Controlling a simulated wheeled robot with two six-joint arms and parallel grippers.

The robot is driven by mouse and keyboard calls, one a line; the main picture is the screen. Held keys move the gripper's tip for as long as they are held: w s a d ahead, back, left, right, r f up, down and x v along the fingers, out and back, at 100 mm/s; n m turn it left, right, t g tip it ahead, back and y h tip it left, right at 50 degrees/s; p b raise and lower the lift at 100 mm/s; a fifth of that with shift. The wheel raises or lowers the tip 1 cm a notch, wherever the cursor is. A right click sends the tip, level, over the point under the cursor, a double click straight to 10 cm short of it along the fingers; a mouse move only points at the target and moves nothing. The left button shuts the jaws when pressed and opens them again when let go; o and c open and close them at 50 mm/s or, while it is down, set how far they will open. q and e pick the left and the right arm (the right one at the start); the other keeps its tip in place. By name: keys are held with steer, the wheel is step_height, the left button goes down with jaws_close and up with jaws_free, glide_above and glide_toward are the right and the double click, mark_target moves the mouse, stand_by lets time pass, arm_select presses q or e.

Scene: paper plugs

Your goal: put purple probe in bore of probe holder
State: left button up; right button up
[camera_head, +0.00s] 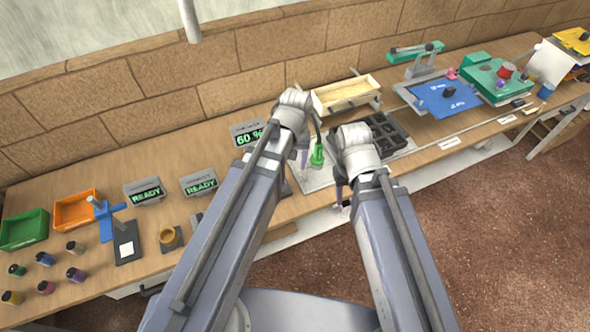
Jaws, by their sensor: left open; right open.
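My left gripper (304,160) is open above a light grey board (316,178), mostly hidden behind its own wrist. A green bulb-shaped piece (317,156) on a thin curved dark stem stands close to its right. My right gripper (341,192) points down at the front edge of the table, right of the board, and is open. I cannot clearly make out a purple probe or the bore of a probe holder; my arms hide part of the board. A small jar with a purple marking (76,275) stands far left among several jars.
A black compartment tray (388,128) lies behind my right wrist, with a wooden tray (345,92) farther back. Displays read "60 %" (247,134) and "READY" (145,192). Green (24,230) and orange (78,209) bins sit at left. Blue (447,98) and green equipment stands at right.

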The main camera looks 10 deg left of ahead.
arm_select(q)
steer(key=s+d+m, duration=0.4)
steer(key=s+m, duration=0.2)
steer(key=s, duration=0.2)
steer(key=shift+s+d+y, duration=0.2)
steer(key=shift+d+y, duration=0.1)
steer(key=shift+d, duration=0.1)
